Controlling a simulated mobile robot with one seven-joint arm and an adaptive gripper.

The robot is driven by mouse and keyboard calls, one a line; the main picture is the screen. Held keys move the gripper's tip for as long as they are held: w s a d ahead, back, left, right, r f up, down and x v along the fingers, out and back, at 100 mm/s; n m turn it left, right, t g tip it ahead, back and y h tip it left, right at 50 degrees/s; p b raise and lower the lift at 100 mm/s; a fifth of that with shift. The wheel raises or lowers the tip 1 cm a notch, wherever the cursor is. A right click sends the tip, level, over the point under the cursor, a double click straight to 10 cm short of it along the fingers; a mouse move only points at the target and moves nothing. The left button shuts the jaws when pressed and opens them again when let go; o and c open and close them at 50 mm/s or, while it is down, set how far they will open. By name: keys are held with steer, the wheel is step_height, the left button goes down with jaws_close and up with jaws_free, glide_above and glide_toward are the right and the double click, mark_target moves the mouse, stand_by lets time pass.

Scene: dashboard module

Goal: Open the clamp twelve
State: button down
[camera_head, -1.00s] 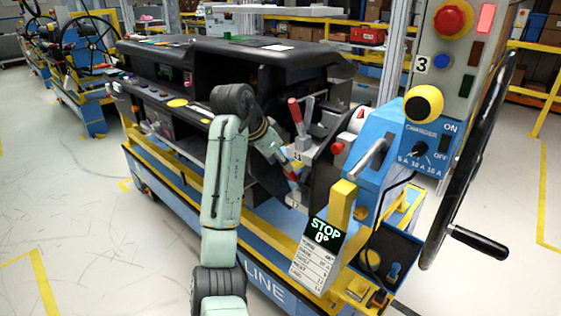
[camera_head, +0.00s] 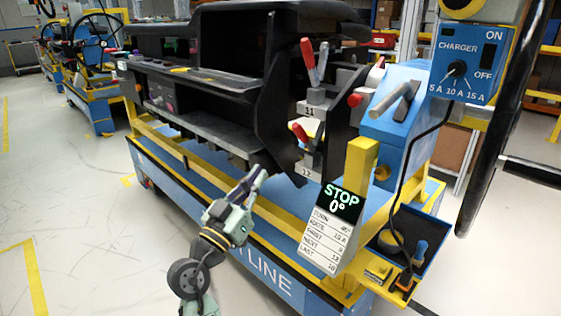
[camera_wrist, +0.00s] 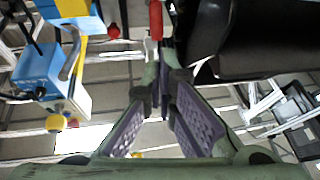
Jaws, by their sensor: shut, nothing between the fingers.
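Clamp twelve (camera_head: 306,158) is the lower of two toggle clamps on the right end of the dashboard module, above the label 12. Its red-tipped handle (camera_head: 299,132) leans up and to the left. Clamp eleven (camera_head: 315,97), above it, has a red handle (camera_head: 308,52) standing nearly upright. My gripper (camera_head: 261,172) is shut and empty, to the left of and slightly below clamp twelve, apart from it in the head view. In the wrist view my fingers (camera_wrist: 163,92) point up the picture, and a red handle (camera_wrist: 155,20) shows beyond them; I cannot tell which clamp it belongs to.
A blue charger box (camera_head: 466,65) and a yellow post (camera_head: 360,172) stand right of the clamps. A STOP display (camera_head: 338,200) hangs below. The yellow rail (camera_head: 280,222) of the blue cart runs under the module. The floor at the left is open.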

mark_target(295, 125)
steer(key=p+x, duration=0.4)
steer(key=x, duration=1)
steer(key=shift+p, duration=0.3)
steer(key=shift+s, duration=0.1)
steer(key=r+g+p, duration=0.1)
steer(key=w+d+r+g+p, duration=0.1)
steer(key=p, duration=0.1)
steer(key=m+g+y+p, duration=0.1)
steer(key=p, duration=0.1)
steer(key=shift+w+d+r, duration=0.25)
steer(key=shift+w+r, duration=0.1)
steer(key=shift+r, duration=0.05)
steer(key=shift+f, duration=0.25)
